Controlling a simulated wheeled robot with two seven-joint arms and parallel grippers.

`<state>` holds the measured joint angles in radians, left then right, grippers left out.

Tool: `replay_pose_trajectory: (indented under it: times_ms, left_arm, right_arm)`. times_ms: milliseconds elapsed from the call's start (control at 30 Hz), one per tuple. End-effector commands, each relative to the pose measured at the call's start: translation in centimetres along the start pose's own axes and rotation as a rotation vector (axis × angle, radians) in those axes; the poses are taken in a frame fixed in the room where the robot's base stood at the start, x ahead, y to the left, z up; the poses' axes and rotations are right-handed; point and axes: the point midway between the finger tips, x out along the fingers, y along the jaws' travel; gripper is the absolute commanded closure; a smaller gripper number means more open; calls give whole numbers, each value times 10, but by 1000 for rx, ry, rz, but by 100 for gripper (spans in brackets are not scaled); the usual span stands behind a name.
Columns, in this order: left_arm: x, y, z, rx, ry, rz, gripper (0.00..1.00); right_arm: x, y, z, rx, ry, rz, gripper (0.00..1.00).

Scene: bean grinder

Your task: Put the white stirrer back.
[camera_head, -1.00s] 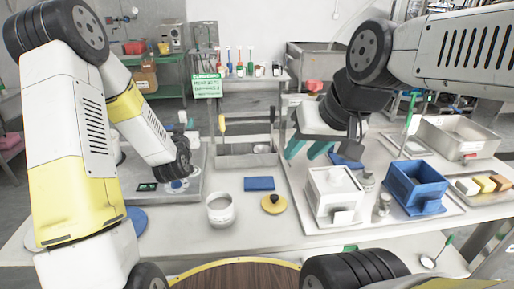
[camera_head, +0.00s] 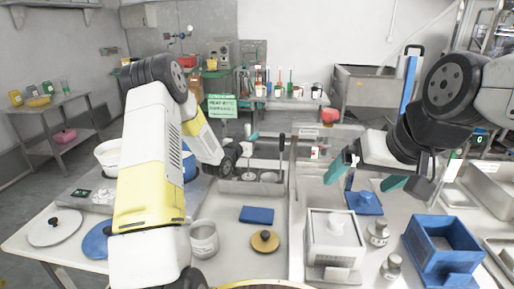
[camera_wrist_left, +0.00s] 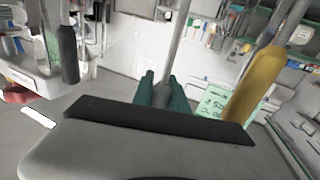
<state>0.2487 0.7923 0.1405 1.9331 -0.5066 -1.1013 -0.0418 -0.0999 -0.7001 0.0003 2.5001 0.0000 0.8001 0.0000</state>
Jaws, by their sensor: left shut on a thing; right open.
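My left gripper (camera_wrist_left: 160,88) is shut on the white stirrer (camera_wrist_left: 179,42), whose pale, thin shaft stands between the teal fingers in the left wrist view. In the head view this gripper (camera_head: 246,151) is over the metal tool holder (camera_head: 236,187), and my wrist partly covers it. The stirrer's lower end cannot be made out. A black-handled tool (camera_head: 282,146) stands at the holder's right; a yellow-handled tool (camera_wrist_left: 262,75) shows close beside the gripper in the wrist view.
A white container (camera_head: 204,240), a blue cloth-like pad (camera_head: 257,214) and a yellow round lid (camera_head: 265,241) lie in front of the holder. A white box (camera_head: 333,246), a blue lid (camera_head: 365,203) and a blue box (camera_head: 444,252) stand to the right.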

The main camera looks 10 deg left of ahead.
Motion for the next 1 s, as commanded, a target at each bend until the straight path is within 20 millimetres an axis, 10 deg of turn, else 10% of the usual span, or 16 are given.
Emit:
replay_pose_trajectory:
  times_ms: [667, 700, 800, 1000]
  left_arm:
    - [0, 0, 41, 0, 1, -1, 100]
    - [0, 0, 41, 0, 1, -1, 78]
    - [0, 0, 41, 0, 1, -1, 60]
    - [0, 0, 41, 0, 1, -1, 60]
  right_arm:
    - [0, 0, 0, 0, 0, 0, 0]
    - [0, 0, 0, 0, 0, 0, 0]
    - [0, 0, 0, 0, 0, 0, 0]
    - [0, 0, 0, 0, 0, 0, 0]
